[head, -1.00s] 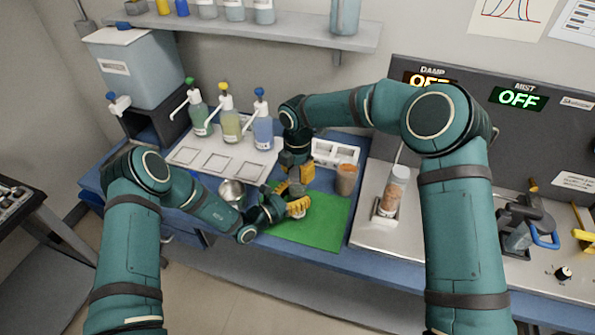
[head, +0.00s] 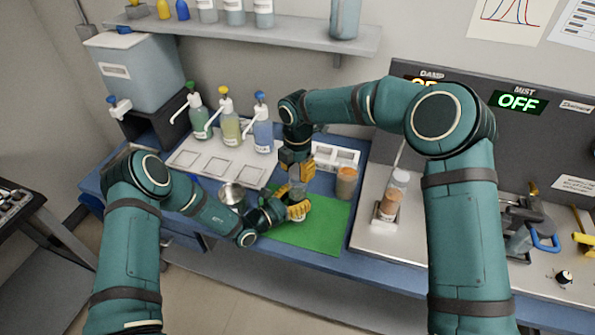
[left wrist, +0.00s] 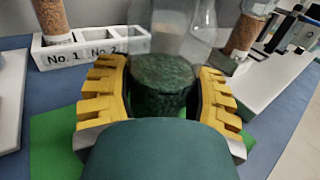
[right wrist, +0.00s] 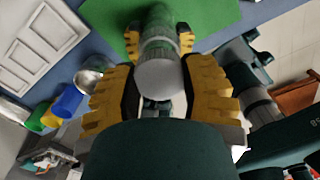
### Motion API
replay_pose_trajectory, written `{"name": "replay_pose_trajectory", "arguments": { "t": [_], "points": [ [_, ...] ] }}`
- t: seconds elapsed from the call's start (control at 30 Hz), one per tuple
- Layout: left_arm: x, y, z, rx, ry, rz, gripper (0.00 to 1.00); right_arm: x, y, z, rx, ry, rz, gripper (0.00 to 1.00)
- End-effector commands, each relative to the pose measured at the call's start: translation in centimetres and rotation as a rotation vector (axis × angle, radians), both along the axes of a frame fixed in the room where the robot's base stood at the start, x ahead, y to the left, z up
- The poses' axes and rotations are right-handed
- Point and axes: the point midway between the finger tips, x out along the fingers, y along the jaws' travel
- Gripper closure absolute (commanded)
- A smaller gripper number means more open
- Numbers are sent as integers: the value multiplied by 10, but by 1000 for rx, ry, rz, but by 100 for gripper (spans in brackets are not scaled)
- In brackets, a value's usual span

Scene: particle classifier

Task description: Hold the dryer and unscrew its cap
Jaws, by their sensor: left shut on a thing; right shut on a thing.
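The dryer (head: 297,184), a clear upright vessel, is over the green mat between my two grippers. My left gripper (head: 299,211) is shut on its lower part. In the left wrist view the held part (left wrist: 164,85) looks dark mottled green, with clear glass behind it. My right gripper (head: 297,168) is above the left one, shut on the dryer's upper end. In the right wrist view a pale round end, which looks like the cap (right wrist: 160,78), sits between its fingers. Whether the cap is apart from the body cannot be told.
A metal cup (head: 232,194) stands left of the mat (head: 318,235). A brown-filled container (head: 346,183) and a white numbered rack (head: 337,157) are behind on the right. Pump bottles (head: 230,128) stand at the back left. A grain-filled bottle (head: 391,197) stands farther right.

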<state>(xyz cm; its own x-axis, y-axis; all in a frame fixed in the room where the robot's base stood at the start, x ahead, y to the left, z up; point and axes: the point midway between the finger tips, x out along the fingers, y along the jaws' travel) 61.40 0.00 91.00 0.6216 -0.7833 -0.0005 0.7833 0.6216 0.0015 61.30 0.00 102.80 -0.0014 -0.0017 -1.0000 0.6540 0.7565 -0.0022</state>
Motion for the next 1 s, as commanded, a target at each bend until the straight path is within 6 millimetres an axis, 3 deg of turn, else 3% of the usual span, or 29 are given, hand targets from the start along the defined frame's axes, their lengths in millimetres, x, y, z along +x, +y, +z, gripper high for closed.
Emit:
{"name": "replay_pose_trajectory", "arguments": {
  "t": [0.33, 0.67, 0.9, 0.93, 1.0],
  "points": [
    [0, 0, 0, 0, 0, 0, 100, 0, 0, 2, 1, -1, 0, 100],
    [0, 0, 0, 0, 0, 0, 100, 0, 0, 37, 1, -2, 0, 100],
    [0, 0, 0, -1, -1, 0, 100, 0, 0, 40, 1, 1, 0, 100],
    [0, 0, 0, -1, -1, 0, 37, 0, 0, 40, 1, 1, 0, 100],
    [0, 0, 0, -1, -1, 0, 13, 0, 0, 40, 1, 1, 0, 100]
  ]
}}
